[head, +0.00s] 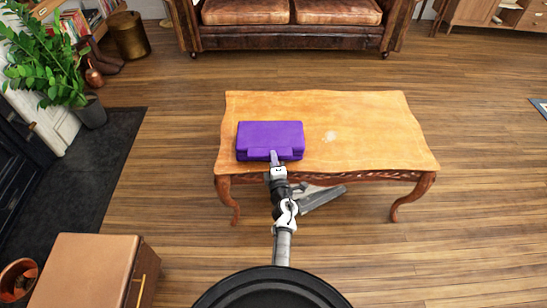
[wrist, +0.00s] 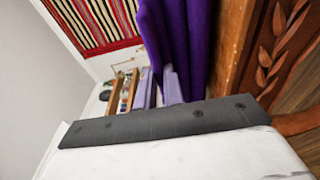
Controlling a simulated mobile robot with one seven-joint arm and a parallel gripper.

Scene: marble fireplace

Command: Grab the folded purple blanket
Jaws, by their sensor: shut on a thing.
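The folded purple blanket (head: 270,137) lies at the front left of the wooden coffee table (head: 365,130), close to its front edge. My gripper (head: 274,157) reaches it from the front and is shut on its near edge. In the wrist view the blanket (wrist: 190,40) fills the upper middle, right at the finger ends of my gripper (wrist: 160,88). The table's carved front edge (wrist: 275,45) shows on the right of that view. The exact grip on the cloth is partly hidden. I cannot tell whether the blanket is lifted off the tabletop.
A brown leather sofa (head: 290,35) stands behind the table. A potted plant (head: 45,65) is at the left, near a dark hearth slab (head: 85,160). A brown cabinet (head: 85,270) is at the lower left. The floor to the right (head: 480,200) is clear.

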